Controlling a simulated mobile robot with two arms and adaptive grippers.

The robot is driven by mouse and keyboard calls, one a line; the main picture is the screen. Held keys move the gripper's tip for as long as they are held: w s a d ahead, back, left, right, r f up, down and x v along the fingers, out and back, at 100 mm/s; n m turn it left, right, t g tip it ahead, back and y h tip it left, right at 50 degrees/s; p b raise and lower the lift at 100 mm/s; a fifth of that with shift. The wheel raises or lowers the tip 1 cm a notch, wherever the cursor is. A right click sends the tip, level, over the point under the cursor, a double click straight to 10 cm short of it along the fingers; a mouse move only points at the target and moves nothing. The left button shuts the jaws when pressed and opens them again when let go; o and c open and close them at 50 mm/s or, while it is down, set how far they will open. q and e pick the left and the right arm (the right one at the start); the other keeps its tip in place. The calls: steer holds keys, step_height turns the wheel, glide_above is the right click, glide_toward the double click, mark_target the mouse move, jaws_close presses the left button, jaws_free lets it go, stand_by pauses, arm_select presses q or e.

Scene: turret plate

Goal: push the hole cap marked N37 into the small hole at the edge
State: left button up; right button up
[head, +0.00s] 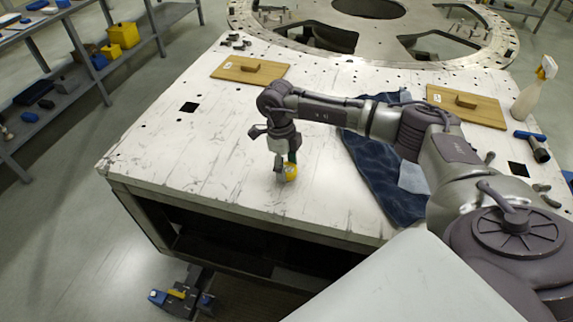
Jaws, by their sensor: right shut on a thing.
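My right gripper (282,168) points down just above the white worktable (210,150), close to its front edge. It is shut on a small yellow round piece (291,172), which looks like the hole cap. No N37 marking can be read on it at this size. The piece is at the table surface; I cannot tell whether it touches the table or sits over a hole. The small edge hole is not visible and may be hidden under the gripper and the piece. My left gripper is not in view.
Wooden boards with handles lie at the back left (225,69) and right (482,111). A dark blue cloth (375,170) lies under my right arm. The table's left part is mostly clear.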

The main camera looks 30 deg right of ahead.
steer(key=shift+f+b, duration=0.6)
steer(key=shift+f, duration=0.1)
stand_by(0.8)
steer(key=o, duration=1.2)
steer(key=r, duration=0.4)
steer(key=w+r, duration=0.1)
steer(key=r, duration=0.7)
steer(key=shift+w+a, duration=0.15)
steer(key=shift+a, duration=0.2)
